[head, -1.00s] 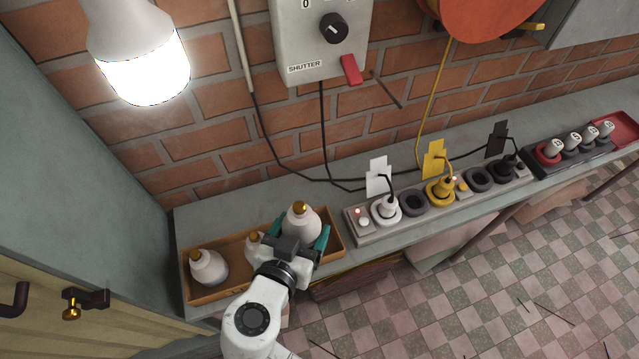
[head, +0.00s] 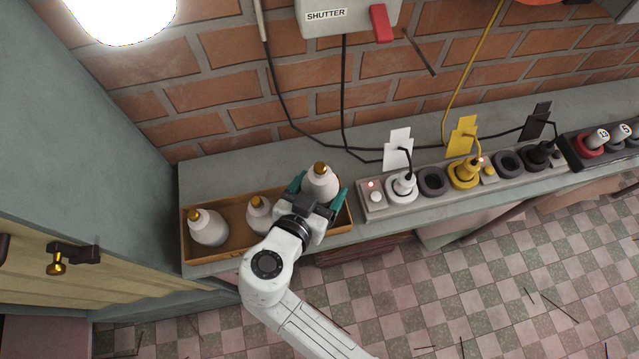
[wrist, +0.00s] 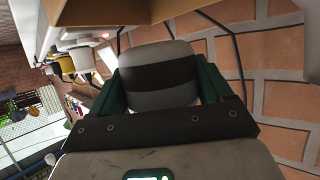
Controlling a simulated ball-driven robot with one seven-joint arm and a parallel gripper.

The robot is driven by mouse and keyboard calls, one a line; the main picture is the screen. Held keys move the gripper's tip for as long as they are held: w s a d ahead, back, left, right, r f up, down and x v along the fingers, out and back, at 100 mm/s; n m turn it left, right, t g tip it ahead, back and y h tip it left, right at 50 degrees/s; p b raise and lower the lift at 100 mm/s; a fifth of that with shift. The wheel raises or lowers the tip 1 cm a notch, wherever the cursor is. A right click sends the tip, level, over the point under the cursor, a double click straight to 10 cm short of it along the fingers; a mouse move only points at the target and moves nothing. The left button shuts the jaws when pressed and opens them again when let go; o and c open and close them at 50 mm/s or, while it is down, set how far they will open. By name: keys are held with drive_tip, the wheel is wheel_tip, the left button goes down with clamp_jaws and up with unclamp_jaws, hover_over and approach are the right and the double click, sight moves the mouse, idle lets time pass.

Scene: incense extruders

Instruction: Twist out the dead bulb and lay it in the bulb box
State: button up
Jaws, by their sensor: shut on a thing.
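My gripper (head: 318,196) is shut on a white bulb (head: 320,184) with a gold cap pointing up. It holds the bulb at the right end of the wooden bulb box (head: 232,262); I cannot tell whether the bulb touches the box floor. Two other white bulbs with gold caps lie in the box, one at the left (head: 208,228) and one in the middle (head: 259,213), partly hidden by my arm. In the wrist view the held bulb (wrist: 158,78) shows grey with a dark band between the green fingers. A glowing bulb (head: 122,14) hangs at the top left.
The box stands on a grey ledge (head: 235,172) along a brick wall. Right of it is a power strip (head: 375,211) with white, yellow and black plugs. A shutter switch box (head: 345,16) is on the wall. A cabinet door with a brass knob (head: 56,264) is at left.

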sight(319, 200)
drive_tip(key=shift+f+b, duration=1.1)
drive_tip(key=shift+f, duration=1.15)
drive_tip(key=o, duration=0.8)
drive_tip(key=shift+o, duration=0.2)
